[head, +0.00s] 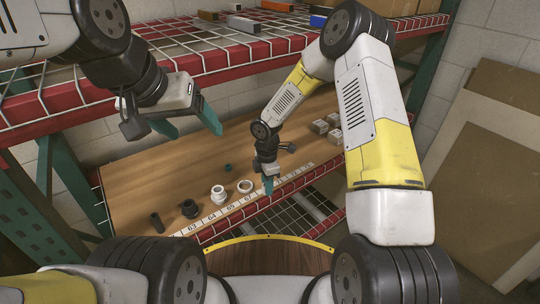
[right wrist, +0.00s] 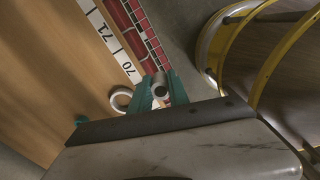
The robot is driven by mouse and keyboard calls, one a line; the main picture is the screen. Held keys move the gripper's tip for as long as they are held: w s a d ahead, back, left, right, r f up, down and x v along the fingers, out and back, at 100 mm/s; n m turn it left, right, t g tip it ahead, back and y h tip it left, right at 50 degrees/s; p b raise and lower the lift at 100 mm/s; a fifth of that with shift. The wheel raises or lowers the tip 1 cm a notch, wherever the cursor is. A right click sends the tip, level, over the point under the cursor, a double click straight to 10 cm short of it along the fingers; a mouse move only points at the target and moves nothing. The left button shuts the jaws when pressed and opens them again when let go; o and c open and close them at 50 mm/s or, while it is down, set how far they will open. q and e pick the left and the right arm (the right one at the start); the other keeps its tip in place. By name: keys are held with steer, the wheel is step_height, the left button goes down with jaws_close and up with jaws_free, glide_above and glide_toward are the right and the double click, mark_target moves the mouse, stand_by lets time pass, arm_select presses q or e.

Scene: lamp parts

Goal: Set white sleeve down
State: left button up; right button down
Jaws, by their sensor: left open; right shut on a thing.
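My right gripper (head: 268,184) points down by the numbered strip at the shelf's front edge. In the right wrist view its teal fingers (right wrist: 160,88) are shut on a small pale cylinder with a dark hole, the white sleeve (right wrist: 160,91). In the head view the fingers hide the sleeve. I cannot tell whether it touches the shelf. A white ring (head: 245,186) lies just left of the gripper and also shows in the right wrist view (right wrist: 121,99). My left gripper (head: 196,119) is open and empty, high at the upper left near the red upper shelf.
On the wooden shelf (head: 130,185) stand a dark tube (head: 156,222), a black collar (head: 189,208), a white collar (head: 218,194) and a small teal part (head: 227,168). Several grey blocks (head: 333,135) sit behind on the right. A yellow-edged round wooden top (head: 268,258) is in front, below.

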steer(key=w, duration=0.4)
steer(key=w+f, duration=0.1)
steer(key=w, duration=0.4)
steer(key=w+d, duration=0.1)
steer(key=w, duration=0.3)
steer(key=shift+w+f, duration=0.2)
steer(key=shift+w, duration=0.05)
steer(key=shift+f, duration=1.7)
steer(key=shift+f, duration=0.15)
steer(key=c, duration=1.3)
jaws_free()
steer(key=shift+o, duration=0.2)
step_height(320, 180, up, 8)
steer(key=shift+f, duration=0.1)
